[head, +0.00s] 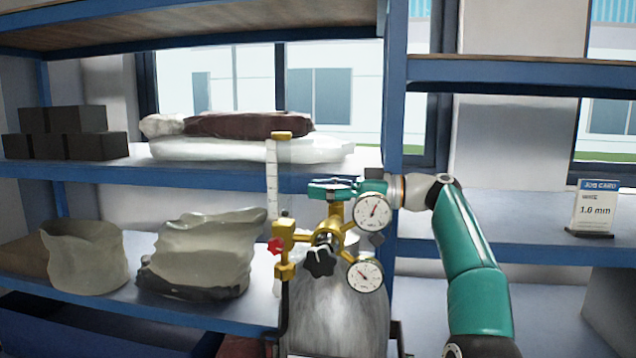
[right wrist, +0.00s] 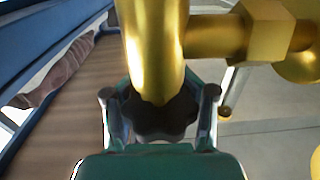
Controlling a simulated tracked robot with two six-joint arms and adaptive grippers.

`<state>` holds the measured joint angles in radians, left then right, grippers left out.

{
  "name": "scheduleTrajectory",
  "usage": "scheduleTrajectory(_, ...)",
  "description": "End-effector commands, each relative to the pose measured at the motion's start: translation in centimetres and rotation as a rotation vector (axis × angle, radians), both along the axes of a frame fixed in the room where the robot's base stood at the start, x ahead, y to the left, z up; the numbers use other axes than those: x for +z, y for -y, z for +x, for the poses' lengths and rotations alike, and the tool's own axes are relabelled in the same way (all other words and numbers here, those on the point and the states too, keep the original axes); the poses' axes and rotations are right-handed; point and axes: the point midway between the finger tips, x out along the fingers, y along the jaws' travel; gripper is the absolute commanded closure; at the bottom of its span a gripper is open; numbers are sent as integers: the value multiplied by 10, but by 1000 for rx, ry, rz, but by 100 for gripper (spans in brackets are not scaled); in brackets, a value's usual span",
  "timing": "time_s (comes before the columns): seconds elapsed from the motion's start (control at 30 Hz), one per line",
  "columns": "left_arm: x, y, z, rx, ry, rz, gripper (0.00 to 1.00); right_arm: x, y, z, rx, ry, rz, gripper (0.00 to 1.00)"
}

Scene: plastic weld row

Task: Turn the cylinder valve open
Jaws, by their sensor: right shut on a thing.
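The grey gas cylinder (head: 335,310) stands upright in front of the shelf rack, with a brass valve and regulator (head: 336,214) on top. My right gripper (head: 330,189) reaches in from the right at the top of the brass valve. In the right wrist view its two fingers (right wrist: 160,110) are on either side of a black lobed valve knob (right wrist: 160,118), shut on it. Brass valve body (right wrist: 155,45) shows beyond the knob. In the head view the knob is largely hidden by the gripper. My left gripper is not in view.
Two round gauges, upper (head: 373,212) and lower (head: 364,274), sit close under my right gripper. A black regulator knob (head: 320,261), a red knob (head: 275,246) and a clear flow tube (head: 272,175) are beside them. Bags (head: 200,250) fill the left shelf; a job card (head: 595,208) stands right.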

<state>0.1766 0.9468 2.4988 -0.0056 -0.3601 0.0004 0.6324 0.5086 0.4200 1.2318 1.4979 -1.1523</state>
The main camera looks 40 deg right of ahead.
Motion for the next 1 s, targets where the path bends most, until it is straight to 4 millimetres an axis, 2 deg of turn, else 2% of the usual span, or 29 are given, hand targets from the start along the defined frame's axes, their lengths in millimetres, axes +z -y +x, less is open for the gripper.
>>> scheduleTrajectory(0.03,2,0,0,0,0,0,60,4,3,-1,-2,11,0,87)
scheduleTrajectory(0.5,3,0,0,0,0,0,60,2,1,-4,24,8,-6,86)
scheduleTrajectory(0.53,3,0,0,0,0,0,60,2,1,-4,24,8,-6,46)
scheduleTrajectory(0.6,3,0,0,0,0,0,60,2,1,-4,24,7,-5,35)
scheduleTrajectory(1.0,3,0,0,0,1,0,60,1,-1,-3,26,5,-3,33)
